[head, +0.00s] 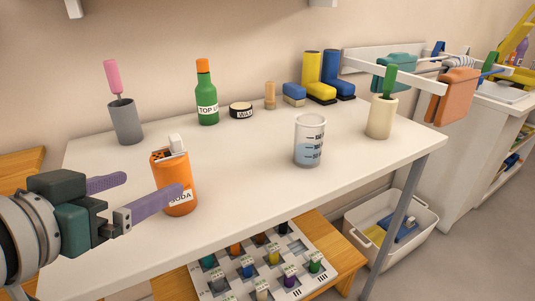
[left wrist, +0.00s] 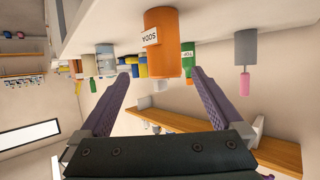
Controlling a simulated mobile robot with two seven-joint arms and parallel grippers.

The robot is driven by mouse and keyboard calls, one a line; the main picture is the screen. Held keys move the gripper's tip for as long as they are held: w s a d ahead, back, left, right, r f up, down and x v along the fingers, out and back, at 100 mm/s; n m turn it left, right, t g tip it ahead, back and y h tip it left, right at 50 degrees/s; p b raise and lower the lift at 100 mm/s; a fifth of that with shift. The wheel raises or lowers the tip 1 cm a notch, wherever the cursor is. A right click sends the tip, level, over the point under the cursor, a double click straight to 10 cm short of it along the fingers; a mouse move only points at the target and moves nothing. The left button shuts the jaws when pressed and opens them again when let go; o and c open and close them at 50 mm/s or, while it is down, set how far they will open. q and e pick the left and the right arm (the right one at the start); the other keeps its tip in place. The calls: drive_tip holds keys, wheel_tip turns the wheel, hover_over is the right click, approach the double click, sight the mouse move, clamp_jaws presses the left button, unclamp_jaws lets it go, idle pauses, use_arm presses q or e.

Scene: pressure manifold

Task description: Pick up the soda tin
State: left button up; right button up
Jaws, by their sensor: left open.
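The soda tin (head: 175,173) is an orange cylinder with a white SODA label, standing upright near the table's front left. A grey-white piece shows at its top. My left gripper (head: 152,184) is open at the tin's left, its purple fingers pointing at it; the nearer finger overlaps the tin's front in the head view. In the left wrist view, which is upside down, the tin (left wrist: 168,45) is ahead between the left gripper's open fingers (left wrist: 163,76), near their tips. Nothing is held. Whether a finger touches the tin is unclear. My right gripper is in neither view.
The white table (head: 240,165) also holds a grey cup (head: 126,123) with a pink-handled tool, a green bottle (head: 207,100), a wax tin (head: 240,110), a beaker (head: 310,142) and a cream holder (head: 381,118). A wooden bench with a manifold panel (head: 232,291) lies below the front edge.

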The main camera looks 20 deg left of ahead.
sight(162, 176)
use_arm(q)
drive_tip(key=x, duration=0.3)
drive_tip(key=shift+w+a+f, duration=0.1)
drive_tip(key=shift+w+a, duration=0.05)
drive_tip(key=b+x, duration=0.1)
drive_tip(key=x, duration=0.4)
drive_tip(key=shift+w+a+f, duration=0.15)
drive_tip(key=shift+w+f, duration=0.1)
drive_tip(key=c, duration=1.5)
drive_tip(key=shift+r, duration=0.1)
